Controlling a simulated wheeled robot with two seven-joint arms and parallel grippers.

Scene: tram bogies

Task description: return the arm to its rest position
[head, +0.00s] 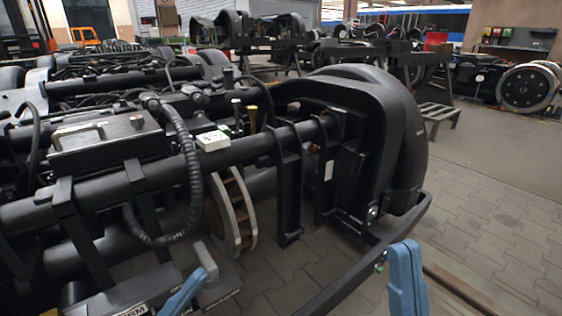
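A blue part of mine (406,280) stands upright at the bottom edge, right of the middle, in front of the black bogie frame (290,142). I take it as part of my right arm or gripper; no pair of fingertips can be made out on it. A second, slanted blue part (183,294) shows at the bottom left of the middle, low before the bogie, and seems to be on my left side. Most of both arms lies below the picture. I see no object held, and whether either gripper touches anything cannot be told.
The bogie fills the left and middle, with a white box (212,140), a ribbed hose (190,170) and a curved black cover (400,130). A dark bar (370,262) runs low along its near right side. Paved floor (480,220) at right is clear.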

